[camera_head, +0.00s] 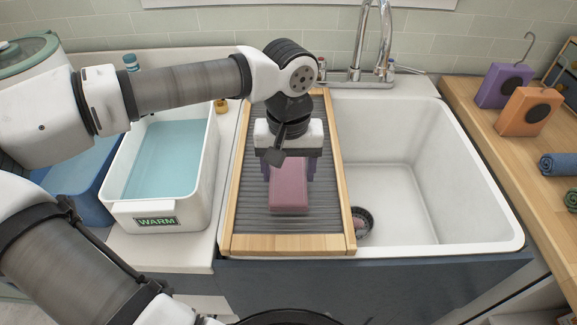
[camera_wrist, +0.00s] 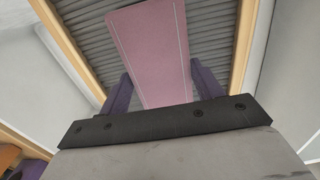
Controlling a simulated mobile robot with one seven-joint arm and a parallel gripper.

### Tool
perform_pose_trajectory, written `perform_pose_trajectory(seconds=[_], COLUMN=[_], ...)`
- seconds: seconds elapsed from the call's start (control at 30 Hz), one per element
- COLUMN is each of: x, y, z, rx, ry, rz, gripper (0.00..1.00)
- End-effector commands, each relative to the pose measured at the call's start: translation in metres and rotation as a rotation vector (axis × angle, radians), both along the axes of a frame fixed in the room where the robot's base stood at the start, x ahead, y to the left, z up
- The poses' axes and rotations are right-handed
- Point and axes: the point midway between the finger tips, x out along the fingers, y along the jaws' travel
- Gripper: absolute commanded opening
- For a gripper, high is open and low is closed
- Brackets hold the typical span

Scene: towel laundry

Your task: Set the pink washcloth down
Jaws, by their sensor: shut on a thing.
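The pink washcloth (camera_head: 289,197) is a folded block over the ridged grey washboard (camera_head: 252,215) with a wooden frame. My gripper (camera_head: 291,172) points down over the board and is shut on the washcloth, one purple finger on each side. In the wrist view the washcloth (camera_wrist: 150,50) extends out between the fingers (camera_wrist: 157,92), with the grey ridges behind it. I cannot tell whether the cloth touches the board.
A white tub of water marked WARM (camera_head: 157,217) stands left of the board. The empty white sink basin (camera_head: 440,190) with a drain is on the right. A faucet (camera_head: 357,50) rises behind. A wooden counter (camera_head: 470,95) at right holds purple and orange items and rolled towels.

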Motion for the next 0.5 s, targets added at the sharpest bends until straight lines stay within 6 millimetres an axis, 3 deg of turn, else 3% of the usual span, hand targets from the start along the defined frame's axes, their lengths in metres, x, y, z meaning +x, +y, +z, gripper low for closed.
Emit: perform_pose_trajectory(seconds=[0.37,0.4,0.5], x=[0.0003,0.0003,0.0003], y=[0.0000,0.0000,0.0000], z=[-0.0060,-0.0062,-0.0048], rx=[0.000,0.000,0.000], ry=[-0.001,-0.001,-0.001], rz=[0.000,0.000,0.000], gripper=[0.40,0.66,0.79])
